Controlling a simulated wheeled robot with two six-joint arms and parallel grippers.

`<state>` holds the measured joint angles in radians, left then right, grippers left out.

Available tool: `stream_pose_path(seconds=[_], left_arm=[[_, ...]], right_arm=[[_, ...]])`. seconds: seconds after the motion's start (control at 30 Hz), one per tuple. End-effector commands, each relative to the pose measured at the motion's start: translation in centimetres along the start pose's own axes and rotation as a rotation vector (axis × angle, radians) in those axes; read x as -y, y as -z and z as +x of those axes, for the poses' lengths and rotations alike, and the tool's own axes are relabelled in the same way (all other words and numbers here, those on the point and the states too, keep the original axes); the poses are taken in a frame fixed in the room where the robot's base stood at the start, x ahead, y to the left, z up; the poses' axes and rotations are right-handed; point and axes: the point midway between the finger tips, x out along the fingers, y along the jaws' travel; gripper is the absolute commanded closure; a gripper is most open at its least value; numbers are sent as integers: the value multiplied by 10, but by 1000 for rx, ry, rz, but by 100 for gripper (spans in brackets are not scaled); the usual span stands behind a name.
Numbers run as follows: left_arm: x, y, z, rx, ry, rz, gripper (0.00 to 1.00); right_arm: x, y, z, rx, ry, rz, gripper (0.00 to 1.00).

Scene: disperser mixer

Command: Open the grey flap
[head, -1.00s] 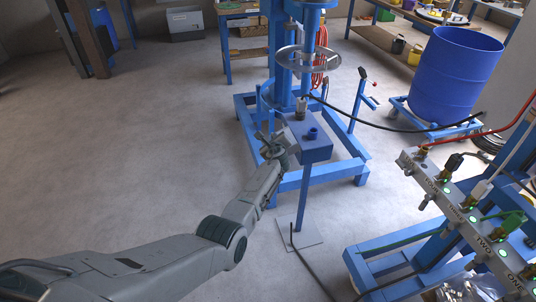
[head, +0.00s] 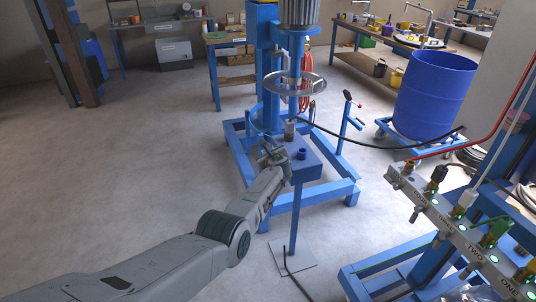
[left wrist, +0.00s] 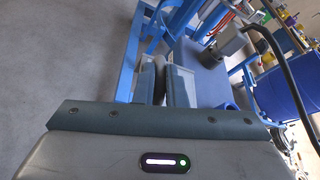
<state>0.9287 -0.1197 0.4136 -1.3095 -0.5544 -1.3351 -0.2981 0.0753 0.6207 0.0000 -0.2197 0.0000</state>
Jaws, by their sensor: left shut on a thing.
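A blue box (head: 304,168) stands on a thin blue post with a flat foot plate. My left gripper (head: 270,156) is at the box's left side, its arm coming in from the lower left. In the left wrist view my left gripper (left wrist: 160,82) is shut on a thin dark grey piece (left wrist: 159,66), seen edge-on beside the blue box (left wrist: 205,82). This piece appears to be the grey flap; most of it is hidden by the fingers. My right gripper is not in view.
A grey connector (head: 289,131) with a black cable sits at the box's back edge. Behind stands the blue mixer frame (head: 240,150) with a metal ring (head: 298,83). The left floor is clear.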

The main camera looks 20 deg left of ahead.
Motion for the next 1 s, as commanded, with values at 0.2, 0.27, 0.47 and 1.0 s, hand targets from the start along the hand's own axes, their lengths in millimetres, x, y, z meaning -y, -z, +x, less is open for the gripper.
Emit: stream_pose_path(seconds=[0.2,0.27,0.47,1.0], left_arm=[[1,4,-1,-6,3,-3,82],[1,4,-1,-6,2,-3,70],[0,2,-1,-3,1,-2,68],[2,1,-42,-3,2,-3,68]], right_arm=[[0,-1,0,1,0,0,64],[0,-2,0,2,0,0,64],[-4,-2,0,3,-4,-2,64],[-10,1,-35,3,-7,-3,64]])
